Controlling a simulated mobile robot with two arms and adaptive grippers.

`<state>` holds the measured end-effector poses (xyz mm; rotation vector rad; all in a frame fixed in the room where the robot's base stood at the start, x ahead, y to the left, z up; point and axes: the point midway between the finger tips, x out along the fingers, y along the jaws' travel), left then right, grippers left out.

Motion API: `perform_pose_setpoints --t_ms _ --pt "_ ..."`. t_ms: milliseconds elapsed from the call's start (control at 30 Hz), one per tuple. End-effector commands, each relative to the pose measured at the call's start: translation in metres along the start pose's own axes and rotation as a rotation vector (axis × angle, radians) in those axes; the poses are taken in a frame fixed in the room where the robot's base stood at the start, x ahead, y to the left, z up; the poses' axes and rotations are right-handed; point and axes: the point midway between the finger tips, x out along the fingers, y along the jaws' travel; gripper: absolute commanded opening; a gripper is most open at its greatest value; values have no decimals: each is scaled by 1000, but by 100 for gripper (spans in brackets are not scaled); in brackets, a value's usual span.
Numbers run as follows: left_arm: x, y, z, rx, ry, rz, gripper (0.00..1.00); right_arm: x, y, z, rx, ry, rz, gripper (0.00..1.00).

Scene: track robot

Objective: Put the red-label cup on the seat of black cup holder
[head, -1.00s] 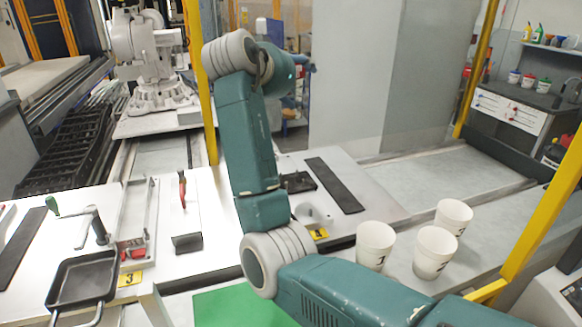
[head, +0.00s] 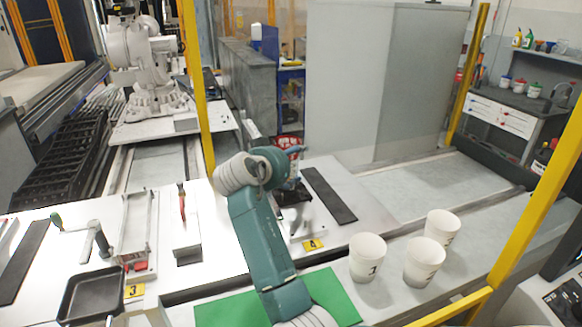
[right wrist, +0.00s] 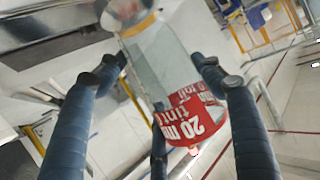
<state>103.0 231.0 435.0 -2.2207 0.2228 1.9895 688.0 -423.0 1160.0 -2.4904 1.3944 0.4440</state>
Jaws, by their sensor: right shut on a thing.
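My right gripper (head: 294,163) is shut on the red-label cup (head: 289,142) and holds it above the table, with the wrist hiding part of it. In the right wrist view the cup (right wrist: 188,116) is clear with a red band reading "20 ml", and the blue fingers of the gripper (right wrist: 165,85) stand around it. A black piece (head: 291,194), which looks like the black cup holder, lies below the gripper behind the yellow tag 4. The arm partly covers it, so its seat cannot be made out. My left gripper is not in view.
Three white cups (head: 367,257) stand at the right. A black bar (head: 328,194) lies right of the holder. A black pan (head: 92,292), a crank tool (head: 85,238) and a metal frame (head: 137,230) are at the left. A green mat (head: 335,294) lies in front.

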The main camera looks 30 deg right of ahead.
Motion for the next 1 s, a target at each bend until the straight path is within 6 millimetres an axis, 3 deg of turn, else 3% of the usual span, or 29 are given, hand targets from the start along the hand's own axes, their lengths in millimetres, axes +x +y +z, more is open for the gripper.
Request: perform_pose_setpoints --t_ms 167,567,600,667,1000 --pt "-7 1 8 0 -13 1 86 8 2 19 -2 0 1 39" --pt "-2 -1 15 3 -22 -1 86 10 2 25 0 0 1 39" --pt "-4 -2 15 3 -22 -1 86 10 2 24 -1 0 1 72" --pt "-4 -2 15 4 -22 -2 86 10 2 24 -1 0 1 84" --pt "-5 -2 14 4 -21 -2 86 10 2 23 -1 0 1 86"
